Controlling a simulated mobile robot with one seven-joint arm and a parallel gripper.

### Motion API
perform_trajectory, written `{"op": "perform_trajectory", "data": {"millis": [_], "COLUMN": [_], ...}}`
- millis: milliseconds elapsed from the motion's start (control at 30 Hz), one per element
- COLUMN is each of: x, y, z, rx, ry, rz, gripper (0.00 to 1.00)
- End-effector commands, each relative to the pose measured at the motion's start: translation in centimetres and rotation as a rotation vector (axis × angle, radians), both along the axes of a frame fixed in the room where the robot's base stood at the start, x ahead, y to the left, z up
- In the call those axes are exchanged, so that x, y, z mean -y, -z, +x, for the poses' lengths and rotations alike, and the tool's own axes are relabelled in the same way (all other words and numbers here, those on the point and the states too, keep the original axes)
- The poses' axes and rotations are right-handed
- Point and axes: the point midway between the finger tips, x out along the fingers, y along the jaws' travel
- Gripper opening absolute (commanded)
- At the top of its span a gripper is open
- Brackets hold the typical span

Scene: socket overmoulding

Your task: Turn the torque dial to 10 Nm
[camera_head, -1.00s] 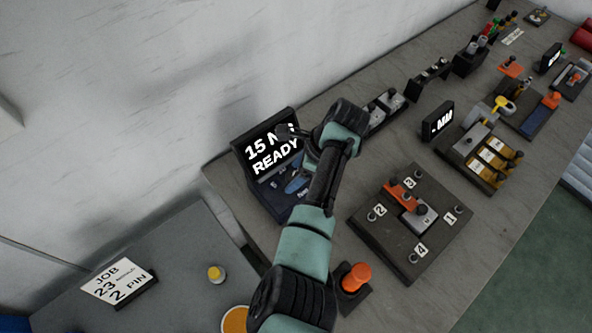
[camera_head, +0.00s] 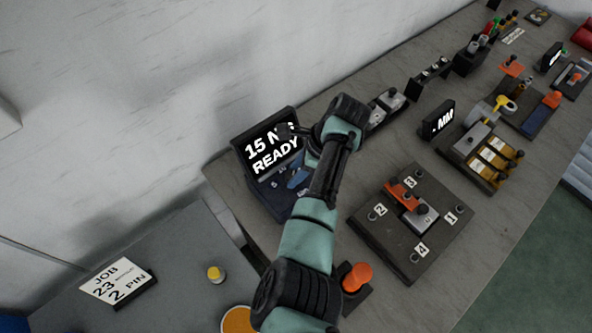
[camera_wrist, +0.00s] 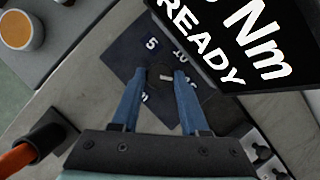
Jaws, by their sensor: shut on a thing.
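The torque tester has a black display (camera_head: 272,150) that reads "15 N…" and "READY" in the head view, partly covered by my arm. In the wrist view the display (camera_wrist: 235,45) shows "Nm" and "READY". Its dark blue dial plate (camera_wrist: 120,62) carries a "5", a "10" and a partly hidden label at lower left. The dark round dial (camera_wrist: 160,72) has a short white mark pointing to the right. My gripper (camera_wrist: 160,80) is shut on the dial, with one blue finger on each side. In the head view my gripper (camera_head: 298,178) is partly hidden by my arm.
A job card (camera_head: 118,283) and a yellow cap (camera_head: 215,274) are at lower left. A numbered fixture plate (camera_head: 385,235) lies to the right. A white wall rises behind the tester.

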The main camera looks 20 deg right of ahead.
Motion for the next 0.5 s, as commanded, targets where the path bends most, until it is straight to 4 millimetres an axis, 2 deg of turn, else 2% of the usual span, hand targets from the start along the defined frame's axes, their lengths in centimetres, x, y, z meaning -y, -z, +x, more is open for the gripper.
{"op": "perform_trajectory", "data": {"millis": [500], "x": [0.17], "y": [0.38], "z": [0.44], "rx": [0.000], "ry": [-0.448], "rz": [0.000], "gripper": [0.00]}}
